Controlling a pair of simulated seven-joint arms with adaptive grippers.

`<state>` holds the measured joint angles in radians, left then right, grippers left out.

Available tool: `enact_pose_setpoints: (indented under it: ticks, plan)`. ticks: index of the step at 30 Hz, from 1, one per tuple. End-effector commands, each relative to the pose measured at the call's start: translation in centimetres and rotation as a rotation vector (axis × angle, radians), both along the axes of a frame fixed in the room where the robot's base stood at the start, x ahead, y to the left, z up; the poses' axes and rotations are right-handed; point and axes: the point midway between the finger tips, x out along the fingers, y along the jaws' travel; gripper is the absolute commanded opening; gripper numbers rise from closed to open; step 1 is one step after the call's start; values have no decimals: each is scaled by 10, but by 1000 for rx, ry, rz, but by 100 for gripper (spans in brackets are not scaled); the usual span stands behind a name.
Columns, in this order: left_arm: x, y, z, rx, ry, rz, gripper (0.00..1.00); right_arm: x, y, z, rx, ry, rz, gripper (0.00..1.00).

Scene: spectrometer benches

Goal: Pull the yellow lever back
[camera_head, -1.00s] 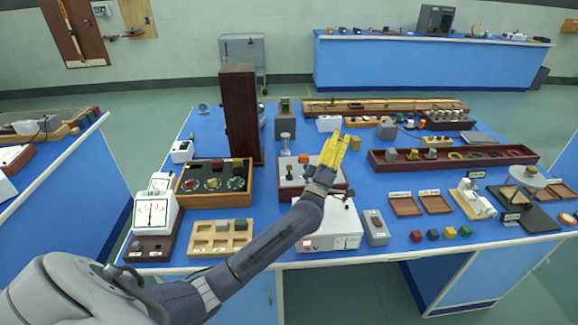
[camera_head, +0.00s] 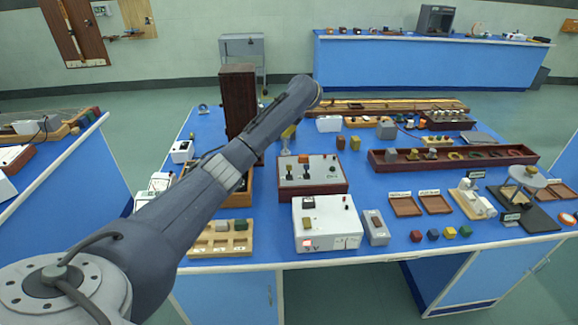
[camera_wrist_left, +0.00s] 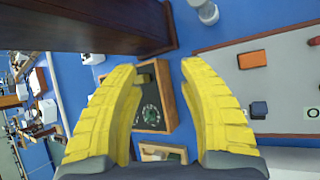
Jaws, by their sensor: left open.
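My left gripper (camera_head: 288,132) is mostly hidden behind my forearm in the head view, above the bench behind the lever panel. In the left wrist view its two yellow fingers (camera_wrist_left: 160,110) are wide apart with nothing between them. The grey-white lever panel (camera_head: 325,165) on a dark wooden base has an orange-topped lever (camera_head: 304,159) and a dark-topped lever. The wrist view shows the panel (camera_wrist_left: 290,85) to the right of the fingers, with an orange block and a dark blue block on it. My right gripper is not in view.
A tall dark wooden tower (camera_head: 238,95) stands left of the gripper and fills the wrist view's upper left. A wooden box with round dials (camera_wrist_left: 150,115) lies beyond the fingers. A white box (camera_head: 340,222) stands in front of the panel. Small blocks stand to its right.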

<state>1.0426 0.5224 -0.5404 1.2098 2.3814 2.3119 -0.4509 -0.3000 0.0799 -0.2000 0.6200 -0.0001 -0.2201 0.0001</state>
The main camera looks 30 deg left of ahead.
Motion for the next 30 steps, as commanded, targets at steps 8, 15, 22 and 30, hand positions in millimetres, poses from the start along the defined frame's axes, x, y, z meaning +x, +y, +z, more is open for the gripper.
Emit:
enact_pose_setpoints:
  ticks: [8,15,22,30]
  plan:
    - [-26,-45,27,-466,116,177,42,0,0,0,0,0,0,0]
    - [-37,-70,49,-657,167,236,42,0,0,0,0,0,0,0]
    - [-38,-75,38,-685,177,243,42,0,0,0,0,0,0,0]
    - [-38,-76,-2,-684,177,242,42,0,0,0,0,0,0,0]
